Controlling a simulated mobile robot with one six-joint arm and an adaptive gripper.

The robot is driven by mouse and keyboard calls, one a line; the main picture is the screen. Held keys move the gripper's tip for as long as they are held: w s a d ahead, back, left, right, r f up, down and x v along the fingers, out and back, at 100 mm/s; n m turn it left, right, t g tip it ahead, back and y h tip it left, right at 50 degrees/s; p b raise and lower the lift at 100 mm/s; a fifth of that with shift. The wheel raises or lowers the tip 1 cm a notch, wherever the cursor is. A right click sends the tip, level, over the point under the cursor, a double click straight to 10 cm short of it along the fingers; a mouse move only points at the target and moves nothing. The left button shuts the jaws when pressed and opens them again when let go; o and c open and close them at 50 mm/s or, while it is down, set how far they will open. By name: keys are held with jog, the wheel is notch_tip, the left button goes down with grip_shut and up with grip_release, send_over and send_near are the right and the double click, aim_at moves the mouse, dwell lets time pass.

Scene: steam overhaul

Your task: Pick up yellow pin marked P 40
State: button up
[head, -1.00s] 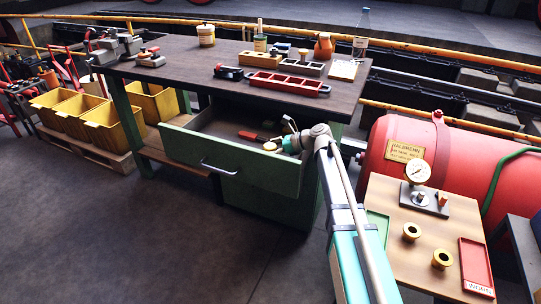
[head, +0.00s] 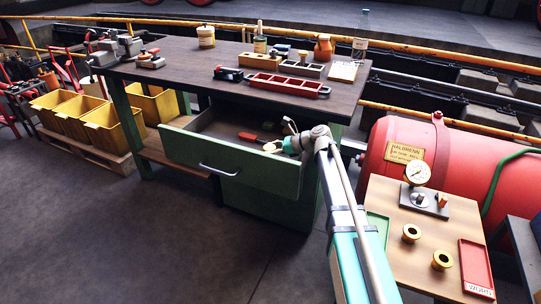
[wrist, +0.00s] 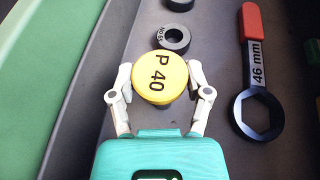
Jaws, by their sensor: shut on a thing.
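The yellow pin marked P 40 (wrist: 160,78) sits between the two white fingers of my gripper (wrist: 160,90) in the wrist view, its round labelled face toward the camera. The fingers touch its sides, shut on it. In the head view the yellow pin (head: 270,147) shows as a small pale disc inside the open drawer (head: 232,160), beside the end of my arm. My fingers are too small to make out there.
The drawer's green front wall (wrist: 40,60) is close at left. The workbench top (head: 190,60) overhangs behind.

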jog(key=shift+r, duration=0.15)
notch_tip(320, 180, up, 10)
jog(key=p, duration=1)
dwell(0.9)
